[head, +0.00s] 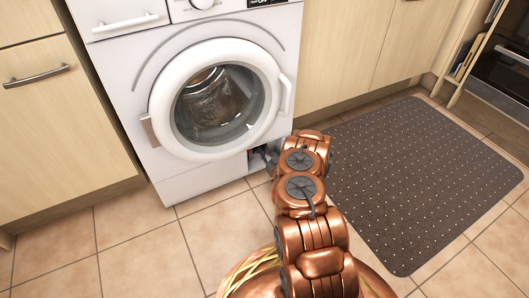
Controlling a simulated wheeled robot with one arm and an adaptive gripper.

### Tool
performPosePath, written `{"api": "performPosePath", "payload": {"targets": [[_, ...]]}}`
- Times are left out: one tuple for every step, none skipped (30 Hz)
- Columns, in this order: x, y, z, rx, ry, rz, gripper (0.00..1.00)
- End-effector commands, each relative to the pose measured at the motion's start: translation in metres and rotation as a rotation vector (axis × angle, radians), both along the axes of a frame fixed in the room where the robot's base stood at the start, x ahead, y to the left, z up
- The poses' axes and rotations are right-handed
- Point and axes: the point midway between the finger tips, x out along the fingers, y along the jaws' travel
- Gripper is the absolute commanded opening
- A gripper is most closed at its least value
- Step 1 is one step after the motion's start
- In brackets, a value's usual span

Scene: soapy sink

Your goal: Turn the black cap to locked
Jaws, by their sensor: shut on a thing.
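The white washing machine (205,183) stands against the cabinets with its round door closed. At its lower right front there is a small dark opening (252,155). My copper-coloured arm reaches from the bottom of the head view up to this opening. My gripper (262,157) is small and dark there, with its fingers at the opening and partly hidden by the machine and my arm. It is shut on the black cap. The cap itself is hidden, so I cannot see which way it is turned.
A dark dotted mat (415,180) lies on the tiled floor to the right of my arm. Wooden cabinets (45,120) flank the machine. An oven (505,65) is at the upper right. The tiles (130,225) at left are clear.

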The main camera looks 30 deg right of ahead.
Motion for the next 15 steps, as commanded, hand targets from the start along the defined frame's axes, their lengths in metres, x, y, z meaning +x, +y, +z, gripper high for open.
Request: {"api": "performPosePath", "payload": {"targets": [[-0.0001,0.0,0.0002,0.004,0.0,0.0,0.0],[-0.0001,0.0,0.0003,0.007,-0.001,0.0,0.0],[-0.0002,0.0001,0.0004,0.014,-0.001,0.0,0.0],[-0.0002,0.0,0.0006,0.02,-0.002,0.001,0.0],[-0.0002,0.0001,0.0007,0.027,-0.002,0.001,0.0],[-0.0004,0.0,0.0008,0.041,-0.003,0.001,0.0],[-0.0004,-0.0002,0.001,0.053,-0.004,0.0,0.0],[-0.0005,-0.0004,0.0011,0.066,-0.005,0.0,0.0],[-0.0007,-0.0007,0.0013,0.087,-0.006,-0.001,0.0],[-0.0008,-0.0008,0.0014,0.105,-0.008,-0.001,0.0],[-0.0008,-0.0007,0.0014,0.123,-0.01,0.0,0.0],[-0.0008,-0.0006,0.0016,0.152,-0.012,0.001,0.0],[-0.0008,-0.0007,0.0017,0.174,-0.014,0.001,0.0],[-0.0008,-0.0011,0.0019,0.198,-0.016,0.0,0.0],[-0.0008,-0.0017,0.0021,0.232,-0.02,0.0,0.0]]}}
